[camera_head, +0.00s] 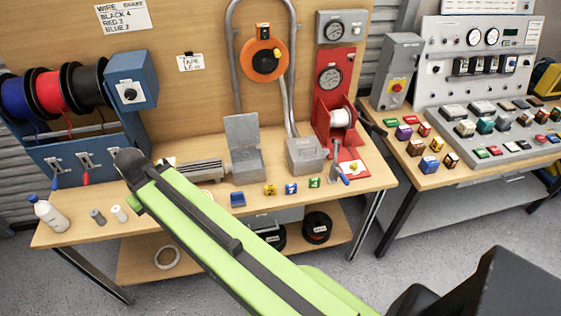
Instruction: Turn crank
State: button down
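An orange round reel (264,61) with a dark center and a small yellow knob hangs on the wooden back panel, between grey conduit pipes. It looks like a part that can be turned, but I cannot tell if it is the crank. A red machine (329,112) with a round gauge and a white spool stands to its right; a small lever with a blue end (343,178) shows at its base. My green arm runs from the lower right to a dark joint at the bench's left part. My gripper's fingers do not show.
The wooden workbench (75,236) holds a white bottle (50,214), grey boxes (243,150) and small colored blocks. Blue, red and black wire spools (52,92) stand at left. A second bench (470,170) with a grey control panel (480,65) stands at right.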

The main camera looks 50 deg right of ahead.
aim_at(265, 61)
jog(key=z, duration=0.65)
jog(key=k, duration=1.2)
jog(key=u, duration=0.45)
jog(key=i, duration=1.25)
jog(key=u, duration=1)
jog(key=i, duration=0.35)
jog(key=u, duration=0.1)
